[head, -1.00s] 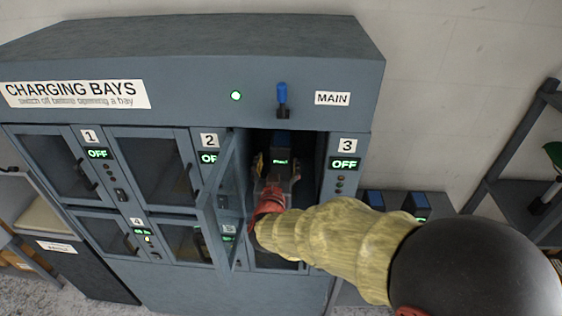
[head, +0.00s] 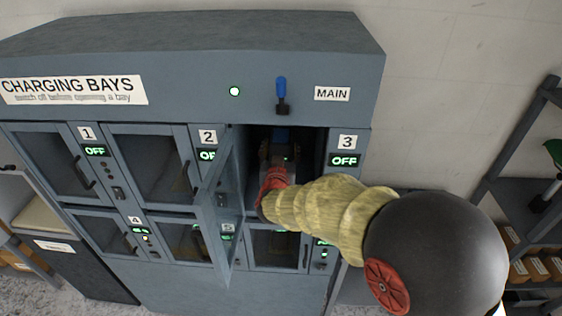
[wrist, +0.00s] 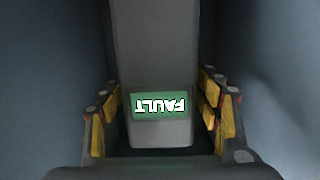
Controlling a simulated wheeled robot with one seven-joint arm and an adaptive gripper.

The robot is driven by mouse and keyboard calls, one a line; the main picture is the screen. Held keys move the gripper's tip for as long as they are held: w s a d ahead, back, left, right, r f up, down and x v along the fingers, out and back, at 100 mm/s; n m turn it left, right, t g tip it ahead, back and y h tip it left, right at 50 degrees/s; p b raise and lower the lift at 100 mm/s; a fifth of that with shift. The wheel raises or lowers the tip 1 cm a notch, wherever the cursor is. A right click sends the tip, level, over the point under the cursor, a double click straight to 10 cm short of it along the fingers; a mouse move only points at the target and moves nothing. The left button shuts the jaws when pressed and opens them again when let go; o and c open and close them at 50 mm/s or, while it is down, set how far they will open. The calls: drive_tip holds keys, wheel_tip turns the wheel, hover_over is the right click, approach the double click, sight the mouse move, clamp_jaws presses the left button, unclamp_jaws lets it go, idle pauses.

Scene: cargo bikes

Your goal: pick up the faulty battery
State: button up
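The faulty battery (wrist: 160,60) is a grey upright block in the wrist view, with a green label reading FAULT, upside down in that picture. My gripper (wrist: 158,85) is inside that bay, with yellow-padded fingers on both sides of the battery. Dark gaps show between the pads and the battery's lower part, so the fingers look open around it. In the head view my gripper (head: 278,155) is mostly hidden by shadow and my arm.
The open bay's glass door (head: 217,205) stands swung out left of my arm. Bay 3's display (head: 344,161) reads OFF. A shelf rack (head: 520,185) stands at right.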

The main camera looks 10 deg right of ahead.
clamp_jaws()
idle(0.8)
drive_tip(key=shift+w+r, duration=0.1)
drive_tip(key=shift+r, duration=0.15)
